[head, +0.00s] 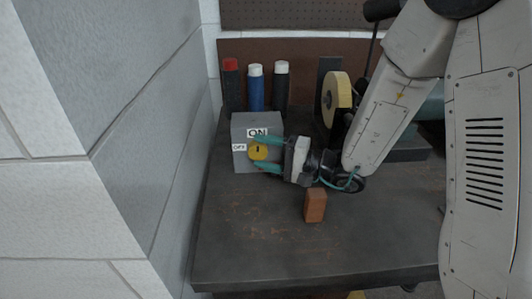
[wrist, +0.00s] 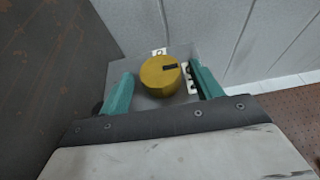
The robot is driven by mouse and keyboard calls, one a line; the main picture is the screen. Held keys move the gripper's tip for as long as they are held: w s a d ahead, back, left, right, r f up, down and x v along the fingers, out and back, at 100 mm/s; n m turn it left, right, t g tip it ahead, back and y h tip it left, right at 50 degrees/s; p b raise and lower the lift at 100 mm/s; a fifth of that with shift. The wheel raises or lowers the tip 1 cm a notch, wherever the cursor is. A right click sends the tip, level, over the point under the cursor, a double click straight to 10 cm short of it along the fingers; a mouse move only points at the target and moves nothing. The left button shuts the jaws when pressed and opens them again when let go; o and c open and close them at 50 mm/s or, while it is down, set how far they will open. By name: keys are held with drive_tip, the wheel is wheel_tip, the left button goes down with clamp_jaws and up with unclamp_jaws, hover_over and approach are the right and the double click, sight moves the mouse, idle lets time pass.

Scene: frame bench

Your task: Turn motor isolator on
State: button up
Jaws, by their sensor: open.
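The motor isolator is a grey box (head: 243,163) at the back left of the bench, with an ON label above its yellow round knob (head: 258,152) and an OFF label to the left. The knob's black mark stands about upright in the head view, toward ON. In the wrist view the knob (wrist: 158,78) shows whole, its mark pointing right. My gripper (head: 267,154) is open, its teal fingers on either side of the knob. In the wrist view my gripper (wrist: 162,90) shows gaps between both fingers and the knob. The right finger partly covers a label there.
A brown block (head: 315,206) stands on the bench (head: 250,235) below my gripper. A grinder with a tan wheel (head: 341,92) is at the back right. A pale wall (head: 140,130) rises close on the left.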

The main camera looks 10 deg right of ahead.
drive_tip(key=v, duration=0.7)
drive_tip(key=shift+s+d, duration=0.25)
drive_tip(key=shift+d, duration=0.05)
drive_tip(key=shift+r, duration=0.4)
drive_tip(key=s+r+n+g+h, duration=0.2)
drive_tip(key=s+r+n+g, duration=0.15)
drive_tip(key=s, duration=0.35)
drive_tip(key=s+r+n+g+h, duration=0.2)
drive_tip(key=s+r+g+h, duration=0.1)
drive_tip(key=s+g, duration=0.3)
drive_tip(key=s+d+r+t+h, duration=0.1)
drive_tip(key=s+d+h, duration=0.4)
drive_tip(key=d, duration=0.2)
drive_tip(key=s+d+r+t+h, duration=0.2)
drive_tip(key=s+d+h, duration=0.4)
drive_tip(key=d, duration=0.1)
drive_tip(key=shift+d+r+h, duration=0.15)
drive_tip(key=shift+r+h, duration=0.15)
